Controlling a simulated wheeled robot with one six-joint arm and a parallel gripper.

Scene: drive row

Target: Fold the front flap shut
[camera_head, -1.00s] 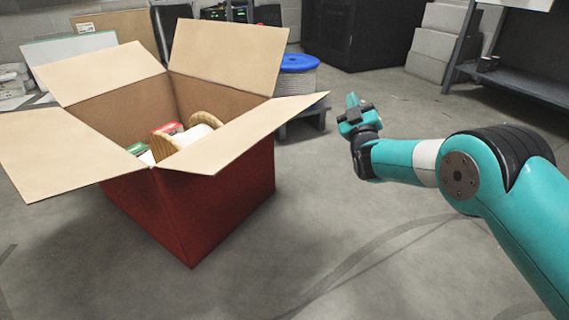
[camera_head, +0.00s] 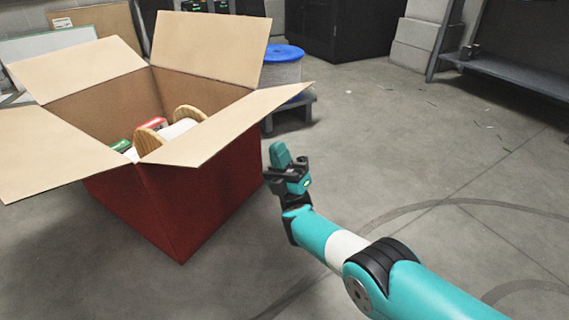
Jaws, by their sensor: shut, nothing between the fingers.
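A red cardboard box (camera_head: 200,197) with tan insides stands open on the floor at left, one corner towards me. The near right flap (camera_head: 225,128) slopes outward on the side facing my gripper. The near left flap (camera_head: 50,150) also lies outward. The far left flap (camera_head: 75,68) and far right flap (camera_head: 210,45) lean up and back. I cannot tell for certain which one is called the front flap. My gripper (camera_head: 281,160) is shut and empty, just right of the box and below the near right flap's outer tip, apart from it in the picture.
A wooden spool (camera_head: 151,136) and small red and green packages lie in the box. A blue-topped reel (camera_head: 281,65) on a low stand is behind it. A metal shelf (camera_head: 510,80) stands at the right.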

